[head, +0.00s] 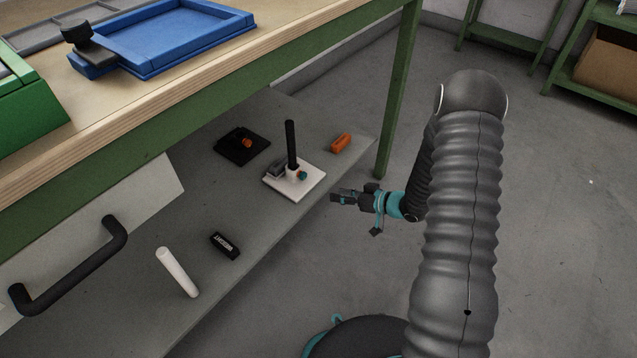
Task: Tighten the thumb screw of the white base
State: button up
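The white base (309,186) lies on the grey lower shelf under the workbench. A black post (291,145) stands upright in it. A small teal part (302,176), which looks like the thumb screw, sits at the right side of the post's foot, beside an orange spot. My gripper (338,198) is just right of and in front of the white base, near the shelf's edge, pointing left. It appears apart from the base and the screw. Its fingers are small and dark here, and I cannot tell how far apart they are.
On the shelf are a black base (231,151) with an orange part, an orange block (341,142), a black labelled block (225,246) and a white rod (177,272). A green table leg (398,90) stands behind my gripper. The bench top (200,85) overhangs the shelf. Open floor lies right.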

aim_at(305, 177)
jog(key=w+a+n+t+b, duration=0.1)
jog(key=w+a+n, duration=0.1)
jog(key=a, duration=0.1)
jog(key=w+a+n+t+y, duration=0.1)
jog(key=w+a+n, duration=0.1)
jog(key=a+n, duration=0.1)
jog(key=w+a+n+t+y+b, duration=0.1)
jog(key=w+a+n+t, duration=0.1)
jog(key=w+a+n, duration=0.1)
jog(key=shift+a+b, duration=0.3)
jog(key=shift+a, duration=0.55)
dwell(0.3)
grip_shut()
